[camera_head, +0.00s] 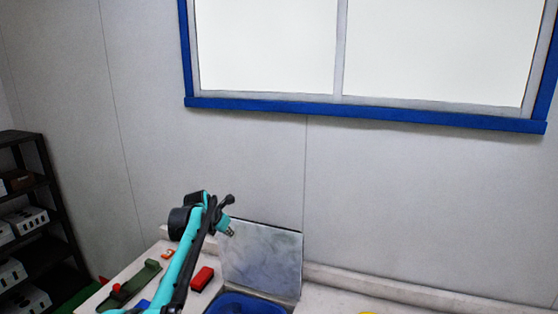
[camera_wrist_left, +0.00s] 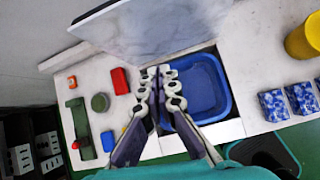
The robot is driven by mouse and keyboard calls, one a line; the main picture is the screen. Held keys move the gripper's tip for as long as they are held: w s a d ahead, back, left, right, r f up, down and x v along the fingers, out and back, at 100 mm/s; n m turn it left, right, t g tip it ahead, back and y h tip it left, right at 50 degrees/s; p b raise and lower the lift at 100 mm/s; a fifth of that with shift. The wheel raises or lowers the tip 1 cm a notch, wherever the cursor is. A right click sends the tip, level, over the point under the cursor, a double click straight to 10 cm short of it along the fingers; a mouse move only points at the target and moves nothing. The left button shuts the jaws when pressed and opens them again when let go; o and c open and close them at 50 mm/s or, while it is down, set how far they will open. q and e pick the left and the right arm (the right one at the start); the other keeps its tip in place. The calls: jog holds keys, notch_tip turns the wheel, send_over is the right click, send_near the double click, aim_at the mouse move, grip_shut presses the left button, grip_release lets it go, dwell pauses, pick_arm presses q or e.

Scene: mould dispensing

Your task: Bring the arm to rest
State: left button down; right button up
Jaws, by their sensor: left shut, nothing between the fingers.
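My left arm (camera_head: 187,262) rises from the bottom left in the head view, its upper end over the counter in front of an upright grey marbled panel (camera_head: 262,262). In the left wrist view my left gripper (camera_wrist_left: 159,72) has its fingers together with nothing between them. The basin also shows at the bottom of the head view (camera_head: 243,304). My right arm and gripper are not in view.
On the counter are a red block (camera_head: 202,278), a green holder (camera_head: 135,283) and a small orange item (camera_head: 168,254). The left wrist view shows a yellow cylinder (camera_wrist_left: 303,38) and blue patterned boxes (camera_wrist_left: 274,104). A dark shelf (camera_head: 45,215) stands left, a wall behind.

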pick_arm(q)
jog(key=s+f+m+b, duration=0.3)
jog(key=s+m+b, duration=0.15)
jog(key=s, duration=0.45)
jog(key=s+f+m+y+b, duration=0.1)
jog(key=s+f+m+b, duration=0.1)
jog(key=s+m+b, duration=0.5)
jog(key=s+f+m+b, duration=0.25)
jog(key=s+m, duration=0.25)
jog(key=s, duration=0.6)
jog(key=s+f+m+y+b, duration=0.1)
jog(key=s+f+m+b, duration=0.7)
jog(key=s+f+m, duration=0.6)
jog(key=s+f, duration=0.7)
jog(key=shift+s+f, duration=0.25)
jog(key=shift+s, duration=0.05)
jog(key=shift+w, duration=0.1)
